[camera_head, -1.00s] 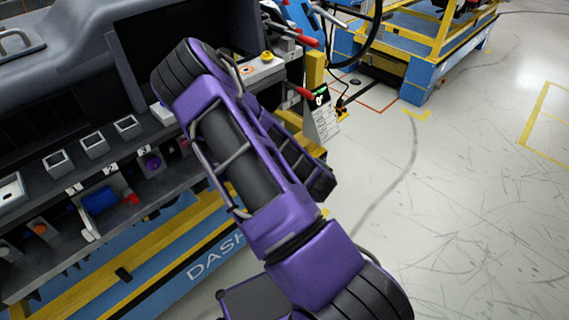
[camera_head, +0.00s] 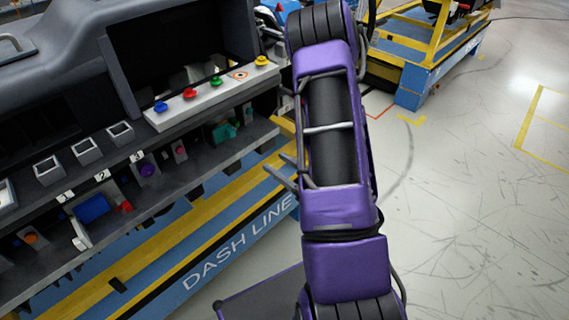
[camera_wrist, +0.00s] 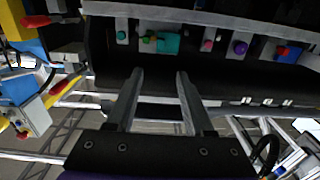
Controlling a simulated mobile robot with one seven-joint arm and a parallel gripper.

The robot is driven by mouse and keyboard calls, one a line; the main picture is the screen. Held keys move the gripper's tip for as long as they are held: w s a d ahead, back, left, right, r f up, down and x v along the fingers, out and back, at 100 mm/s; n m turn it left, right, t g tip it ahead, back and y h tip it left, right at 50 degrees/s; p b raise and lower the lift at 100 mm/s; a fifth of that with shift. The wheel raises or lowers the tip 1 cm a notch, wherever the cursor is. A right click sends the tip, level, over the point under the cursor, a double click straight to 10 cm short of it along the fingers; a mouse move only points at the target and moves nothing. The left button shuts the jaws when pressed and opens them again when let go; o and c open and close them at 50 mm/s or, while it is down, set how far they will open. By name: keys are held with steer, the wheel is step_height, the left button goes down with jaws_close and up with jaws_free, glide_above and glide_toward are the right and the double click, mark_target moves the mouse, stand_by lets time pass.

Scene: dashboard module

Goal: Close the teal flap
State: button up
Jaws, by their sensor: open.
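The teal flap (camera_head: 222,133) is in the lower shelf of the dashboard module, at its right end, beside small green parts. It also shows in the wrist view (camera_wrist: 167,43) as a small teal block, above and just beyond my fingertips. How far the flap stands open is too small to tell. My gripper (camera_head: 274,162) is to the right of the flap in the head view, its two grey fingers pointing left toward the shelf. In the wrist view my gripper (camera_wrist: 160,75) has its fingers apart with nothing between them. It appears apart from the flap.
A purple knob (camera_head: 147,170) and a blue block (camera_head: 92,208) sit left of the flap in the same shelf. A ledge with coloured buttons (camera_head: 190,94) overhangs above. A yellow and blue cart (camera_head: 425,75) stands behind right. The floor at right is clear.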

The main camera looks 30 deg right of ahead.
steer(key=shift+s+d, duration=0.15)
steer(key=shift+s, duration=0.4)
